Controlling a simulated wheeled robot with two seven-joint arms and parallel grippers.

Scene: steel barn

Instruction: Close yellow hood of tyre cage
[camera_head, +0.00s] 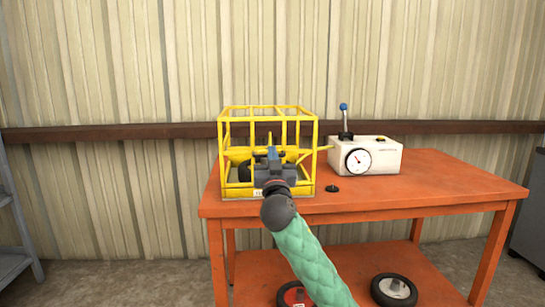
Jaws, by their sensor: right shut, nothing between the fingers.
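The yellow tyre cage (313,172) stands on the left end of the orange table (420,190). Its upper barred part, the hood (285,119), appears level above the base; I cannot tell whether it is fully down. A yellow bar sticks out at its right side. A dark tyre (241,171) shows inside, partly hidden. My right gripper (268,155), on the green-sleeved arm, is in front of the cage, overlapping its front bars in view. It is shut and empty; I cannot tell whether it touches the cage. My left gripper is not in view.
A white box with a round gauge (367,162) and a blue-knobbed lever (344,119) stands right of the cage. A small black disc (332,188) lies near it. Wheels (394,291) lie on the lower shelf. The table's right part is clear.

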